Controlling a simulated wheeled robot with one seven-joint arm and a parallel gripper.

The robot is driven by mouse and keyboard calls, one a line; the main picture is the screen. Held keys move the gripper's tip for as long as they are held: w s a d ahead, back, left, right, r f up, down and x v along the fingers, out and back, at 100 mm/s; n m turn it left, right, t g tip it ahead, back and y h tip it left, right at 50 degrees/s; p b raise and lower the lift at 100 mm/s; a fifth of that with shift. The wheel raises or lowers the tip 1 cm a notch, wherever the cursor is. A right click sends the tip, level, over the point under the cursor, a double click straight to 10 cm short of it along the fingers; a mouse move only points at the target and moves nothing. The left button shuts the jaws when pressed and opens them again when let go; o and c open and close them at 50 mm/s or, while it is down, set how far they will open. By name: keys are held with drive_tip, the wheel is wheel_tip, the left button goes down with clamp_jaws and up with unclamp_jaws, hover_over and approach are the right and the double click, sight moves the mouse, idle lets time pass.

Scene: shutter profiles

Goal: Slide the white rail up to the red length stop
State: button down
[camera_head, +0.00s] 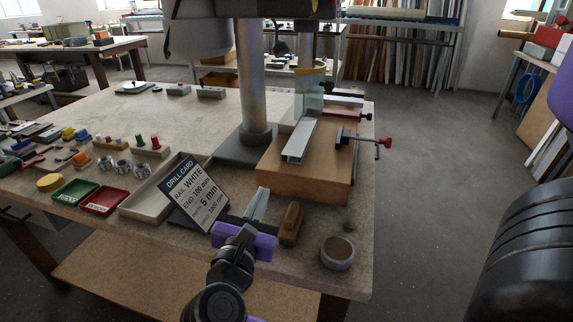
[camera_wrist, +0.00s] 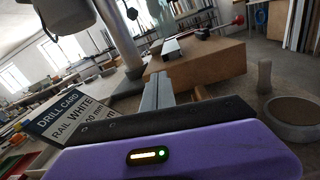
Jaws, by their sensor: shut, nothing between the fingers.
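The white rail (camera_head: 298,143) lies on the wooden block (camera_head: 310,180), its open channel end facing the near side. It also shows in the wrist view (camera_wrist: 171,46). A small red part (camera_head: 366,116) sits at the block's right side, and a red-knobbed clamp (camera_head: 383,142) stands nearer; I cannot tell which is the length stop. A clear guard (camera_head: 309,95) hides the rail's far part. My gripper (camera_head: 262,193) is shut and empty, in front of the block and apart from the rail. Its grey fingers show in the wrist view (camera_wrist: 159,80).
The drill card (camera_head: 199,196) stands left of my gripper, by a long tray (camera_head: 150,198). A wooden-handled brush (camera_head: 291,222) and round dish (camera_head: 337,253) are to the right. The drill press column (camera_head: 252,85) rises beside the block. Red and green trays lie far left.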

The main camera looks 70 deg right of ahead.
drive_tip(key=s+g, duration=0.1)
drive_tip(key=s, duration=0.1)
approach(290, 157)
drive_tip(key=shift+n, duration=0.3)
drive_tip(key=d, duration=0.6)
drive_tip(key=shift+w+d+f, duration=0.1)
drive_tip(key=shift+w+d, duration=0.2)
drive_tip(key=shift+d, duration=0.1)
drive_tip(key=shift+d+r+p, duration=0.25)
drive_tip(key=shift+d+p, duration=0.15)
drive_tip(key=shift+d, duration=0.1)
drive_tip(key=d+p, duration=0.3)
drive_tip(key=d, duration=0.1)
drive_tip(key=shift+w+d, duration=0.15)
drive_tip(key=shift+w, duration=0.05)
drive_tip(key=shift+d+f, duration=0.2)
drive_tip(key=shift+f, duration=0.05)
